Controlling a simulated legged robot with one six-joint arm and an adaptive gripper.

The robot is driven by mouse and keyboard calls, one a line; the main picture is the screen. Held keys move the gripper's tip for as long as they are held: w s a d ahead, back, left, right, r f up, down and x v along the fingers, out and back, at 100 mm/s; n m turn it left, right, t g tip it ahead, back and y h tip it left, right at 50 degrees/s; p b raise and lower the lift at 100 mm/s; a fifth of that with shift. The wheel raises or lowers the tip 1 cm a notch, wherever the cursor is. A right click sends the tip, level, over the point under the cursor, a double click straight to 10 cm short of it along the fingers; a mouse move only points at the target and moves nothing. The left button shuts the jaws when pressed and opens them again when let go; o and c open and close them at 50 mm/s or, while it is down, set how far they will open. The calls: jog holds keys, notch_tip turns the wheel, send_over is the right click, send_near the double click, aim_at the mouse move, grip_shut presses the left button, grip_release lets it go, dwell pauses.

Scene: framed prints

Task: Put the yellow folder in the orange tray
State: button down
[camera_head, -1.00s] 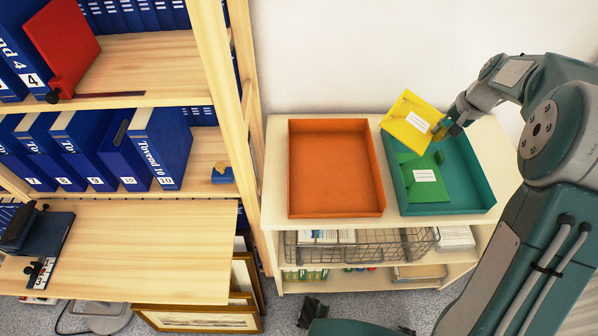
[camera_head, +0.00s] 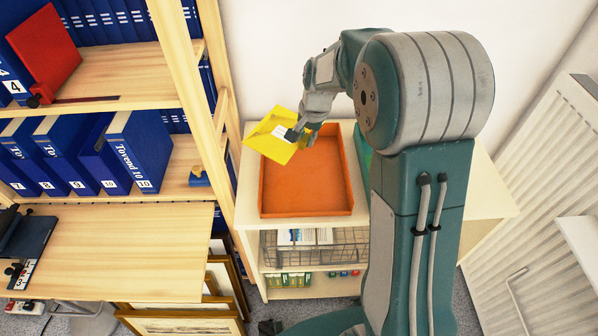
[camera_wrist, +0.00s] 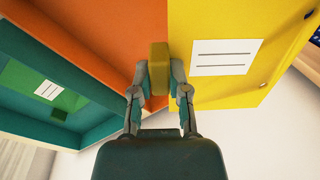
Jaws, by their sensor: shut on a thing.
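The yellow folder (camera_head: 270,136) with a white label is held by my gripper (camera_head: 303,136), which is shut on its edge. In the wrist view the folder (camera_wrist: 215,90) fills the right side, and my gripper (camera_wrist: 160,76) pinches a yellow block-like part on its edge. The orange tray (camera_head: 318,212) stands on the white cabinet. The folder is above the tray's back left part and sticks out past its left side. The tray also shows in the wrist view (camera_wrist: 95,30), below the folder. I see no folder inside the tray.
The green tray (camera_head: 364,158) is mostly hidden behind my arm; it shows in the wrist view (camera_wrist: 30,60) with a green folder (camera_wrist: 50,92) in it. A wooden shelf post (camera_head: 187,90) stands close left of the folder. A wire basket (camera_head: 330,252) sits below.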

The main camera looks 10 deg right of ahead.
aim_at(316, 205)
jog(key=s+f+m+g+h, duration=0.1)
jog(key=s+f+m, duration=0.1)
jog(key=s+m, duration=0.65)
jog(key=shift+n, duration=0.65)
jog(key=f, duration=0.3)
jog(key=s+f, duration=0.1)
jog(key=f, duration=0.6)
jog(key=shift+s+d+f, duration=0.2)
jog(key=shift+s+f, duration=0.05)
jog(key=shift+s, duration=0.15)
jog(key=c, duration=0.9)
grip_release()
